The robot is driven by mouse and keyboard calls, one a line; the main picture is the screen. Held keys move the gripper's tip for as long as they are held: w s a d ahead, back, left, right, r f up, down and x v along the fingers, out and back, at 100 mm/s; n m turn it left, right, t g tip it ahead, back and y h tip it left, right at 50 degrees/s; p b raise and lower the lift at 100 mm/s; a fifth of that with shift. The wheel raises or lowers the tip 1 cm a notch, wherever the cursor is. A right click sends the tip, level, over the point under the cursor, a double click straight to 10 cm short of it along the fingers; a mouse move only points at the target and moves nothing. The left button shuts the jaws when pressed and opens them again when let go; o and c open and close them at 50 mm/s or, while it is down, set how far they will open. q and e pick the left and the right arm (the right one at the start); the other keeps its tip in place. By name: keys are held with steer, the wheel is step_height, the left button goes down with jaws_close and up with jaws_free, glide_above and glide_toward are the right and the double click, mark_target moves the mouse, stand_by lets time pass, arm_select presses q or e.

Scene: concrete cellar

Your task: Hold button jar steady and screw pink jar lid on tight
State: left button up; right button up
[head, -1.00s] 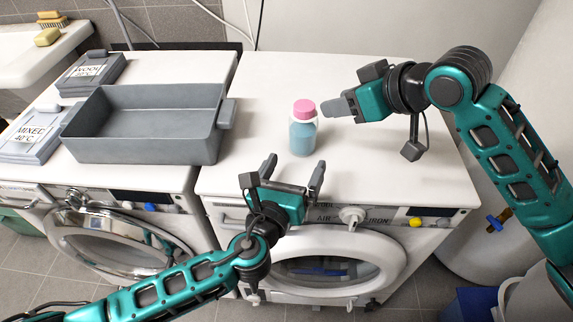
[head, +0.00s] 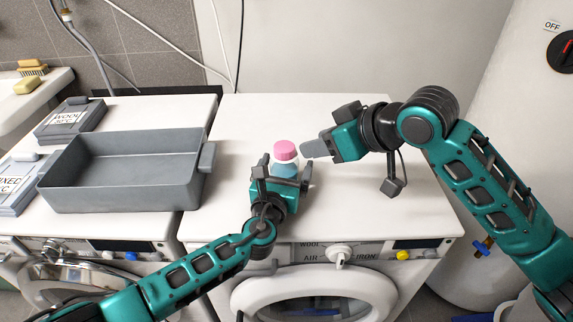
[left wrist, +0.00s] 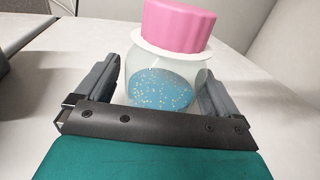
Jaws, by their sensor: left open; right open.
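The button jar (head: 285,169) stands upright on the right washing machine's white top. It is clear with blue contents, flecked with small light specks in the left wrist view (left wrist: 163,90). The pink lid (head: 285,150) sits on its mouth, looking slightly tilted in the left wrist view (left wrist: 178,25). My left gripper (head: 283,172) is open, its fingers on either side of the jar with visible gaps in the left wrist view. My right gripper (head: 308,150) is open just right of the lid, apart from it. The jar's lower front is hidden by my left gripper.
A grey tray (head: 120,195) stands on the left machine, beside boxes labelled WOOL (head: 70,120) and MIXED (head: 12,185). The white top (head: 390,210) is clear to the right of the jar. A wall stands behind.

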arm_select(q)
steer(key=shift+w+d, duration=0.1)
steer(key=shift+w, duration=0.3)
steer(key=c, duration=1.3)
